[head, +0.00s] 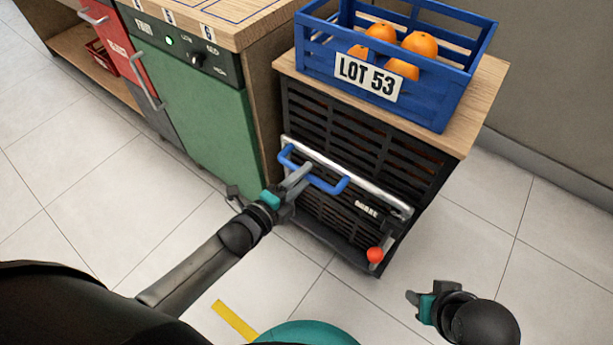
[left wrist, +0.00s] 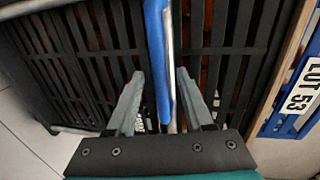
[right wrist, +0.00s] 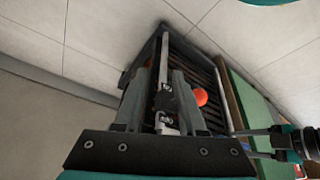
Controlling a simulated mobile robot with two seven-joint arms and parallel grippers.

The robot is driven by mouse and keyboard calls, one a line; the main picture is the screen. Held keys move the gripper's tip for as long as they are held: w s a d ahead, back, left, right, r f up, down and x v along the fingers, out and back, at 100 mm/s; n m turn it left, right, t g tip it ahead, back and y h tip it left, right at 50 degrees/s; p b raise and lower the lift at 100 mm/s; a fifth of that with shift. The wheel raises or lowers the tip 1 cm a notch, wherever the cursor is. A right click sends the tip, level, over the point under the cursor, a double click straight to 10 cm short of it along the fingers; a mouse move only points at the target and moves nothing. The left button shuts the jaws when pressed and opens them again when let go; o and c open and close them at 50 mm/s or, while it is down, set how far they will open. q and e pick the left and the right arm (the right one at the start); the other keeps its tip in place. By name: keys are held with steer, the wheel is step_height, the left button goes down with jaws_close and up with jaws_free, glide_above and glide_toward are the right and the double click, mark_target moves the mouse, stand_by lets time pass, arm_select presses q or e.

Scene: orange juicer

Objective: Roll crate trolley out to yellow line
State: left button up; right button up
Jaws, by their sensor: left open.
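The crate trolley (head: 330,215) is a black slatted front with a blue handle (head: 325,183) and a silver bar, standing under a wooden top. My left gripper (head: 299,180) is at the blue handle; in the left wrist view the handle (left wrist: 158,60) runs between its two open fingers (left wrist: 160,100). My right gripper (head: 415,299) is low, right of the trolley and apart from it. In the right wrist view its fingers (right wrist: 157,100) are spread, with the trolley beyond. A red knob (head: 375,254) sits at the trolley's lower right; it also shows there (right wrist: 200,97). A yellow line (head: 234,320) lies on the floor.
A blue crate (head: 450,92) marked LOT 53 with oranges stands on the wooden top. A green-fronted cabinet (head: 197,115) adjoins on the left, with a red front (head: 110,42) beyond. Tiled floor (head: 110,200) in front is clear. A wall closes the right back.

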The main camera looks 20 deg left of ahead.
arm_select(q)
steer(key=shift+b+x, duration=0.3)
steer(key=shift+x, duration=0.65)
arm_select(e)
steer(key=shift+r, duration=0.95)
arm_select(q)
jaws_close()
